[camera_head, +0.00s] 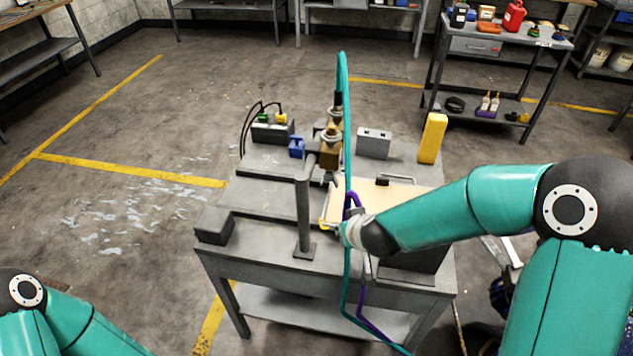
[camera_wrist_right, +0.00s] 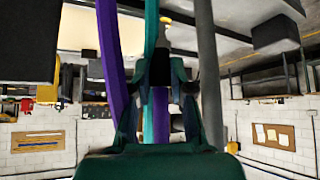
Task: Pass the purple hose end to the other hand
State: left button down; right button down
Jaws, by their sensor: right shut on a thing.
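My right gripper (camera_wrist_right: 160,85) is shut on the purple hose end. In the right wrist view, a purple length (camera_wrist_right: 162,118) with a dark collar and pale fitting (camera_wrist_right: 161,64) shows between its fingers. Another stretch of the purple hose (camera_wrist_right: 110,50) runs up on the left there. In the head view, my right gripper (camera_head: 343,233) is over the grey bench, and the purple hose (camera_head: 373,325) hangs down past its front edge. The fingertips and hose end are too small to make out there. My left arm shows at the bottom left, but its gripper is out of view.
A teal hose (camera_head: 347,130) arches up beside my right gripper and hangs in front of the bench (camera_head: 270,258). A grey post (camera_head: 304,215) stands left of the gripper. A yellow block (camera_head: 432,138) and grey box (camera_head: 374,143) stand behind. The floor at left is clear.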

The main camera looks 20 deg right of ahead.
pick_arm(q)
jog(key=c, duration=1.4)
grip_release()
jog(key=w+r+n+g+h, duration=0.2)
jog(key=w+r+n+h, duration=0.1)
jog(key=w+n, duration=0.35)
jog(key=w+r+n+g+h, duration=0.1)
jog(key=w+r+n+h, duration=0.15)
jog(key=w+n, duration=0.4)
jog(key=w+a+r+g+h, duration=0.15)
jog(key=w+r+h, duration=0.3)
jog(key=r, duration=0.55)
jog(key=w+a+r+h, duration=0.2)
jog(key=w+r+h, duration=0.3)
jog(key=r, duration=0.5)
jog(key=shift+y, duration=0.7)
jog(key=x, duration=0.7)
jog(key=w+x, duration=0.1)
jog(key=x, duration=0.3)
jog(key=shift+d+r, duration=0.2)
jog(key=shift+d, duration=0.3)
pick_arm(e)
jog(key=s+a+n+g+y, duration=0.2)
jog(key=a+n+y, duration=0.3)
jog(key=a, duration=1.9)
jog(key=s+n, duration=0.1)
jog(key=n, duration=0.2)
jog(key=shift+s+f+n, duration=0.15)
jog(key=shift+n, duration=0.15)
